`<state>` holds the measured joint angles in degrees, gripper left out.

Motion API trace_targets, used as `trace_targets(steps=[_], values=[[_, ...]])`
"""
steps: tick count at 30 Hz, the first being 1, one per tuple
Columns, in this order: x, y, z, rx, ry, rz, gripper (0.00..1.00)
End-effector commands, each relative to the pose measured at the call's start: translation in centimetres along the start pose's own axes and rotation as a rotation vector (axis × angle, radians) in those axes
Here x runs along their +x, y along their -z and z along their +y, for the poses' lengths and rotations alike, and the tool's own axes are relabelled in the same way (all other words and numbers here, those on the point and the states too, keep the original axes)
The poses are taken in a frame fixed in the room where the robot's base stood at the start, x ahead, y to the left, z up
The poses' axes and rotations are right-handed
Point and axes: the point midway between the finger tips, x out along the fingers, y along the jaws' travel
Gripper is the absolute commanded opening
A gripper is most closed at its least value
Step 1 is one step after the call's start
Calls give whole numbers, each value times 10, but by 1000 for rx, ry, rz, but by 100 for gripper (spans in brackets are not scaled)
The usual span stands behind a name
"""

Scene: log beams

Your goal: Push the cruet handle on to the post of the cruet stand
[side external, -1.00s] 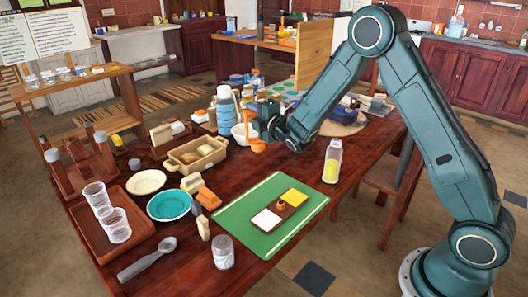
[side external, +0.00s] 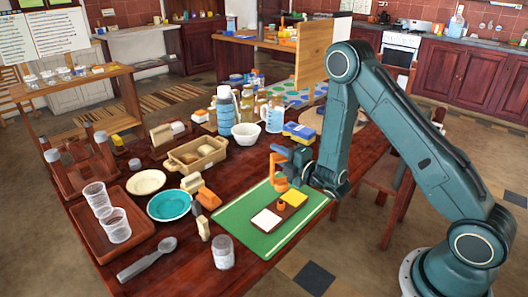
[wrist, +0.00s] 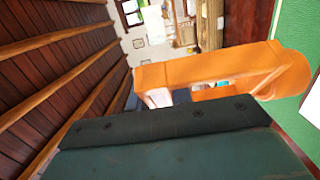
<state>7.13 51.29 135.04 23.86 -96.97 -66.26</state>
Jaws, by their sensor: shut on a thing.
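The orange cruet handle (side external: 274,171) is held by my gripper (side external: 284,156) above the cruet stand. The handle hangs upright with its lower end just over the stand; whether it touches the post I cannot tell. It also shows in the wrist view (wrist: 205,73), lying across the picture with a rounded end at right. The cruet stand (side external: 288,214) is a small dark brown base on a green mat, with a short orange post (side external: 281,205) between a white block (side external: 266,219) and a yellow block (side external: 294,198).
The green mat (side external: 240,223) lies near the table's right edge. A glass jar (side external: 223,252), a teal bowl (side external: 169,205) and small orange and cream pieces stand left of it. A white bowl (side external: 246,133), a blue bottle (side external: 226,110) and a clear jug (side external: 272,118) stand behind.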

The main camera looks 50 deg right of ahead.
Motion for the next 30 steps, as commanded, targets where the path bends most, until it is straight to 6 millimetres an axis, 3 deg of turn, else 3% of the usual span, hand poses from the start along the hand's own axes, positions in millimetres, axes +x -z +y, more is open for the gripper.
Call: trace_targets(steps=[30], values=[[-1, -1, -8, 0, 1, 0, 0]])
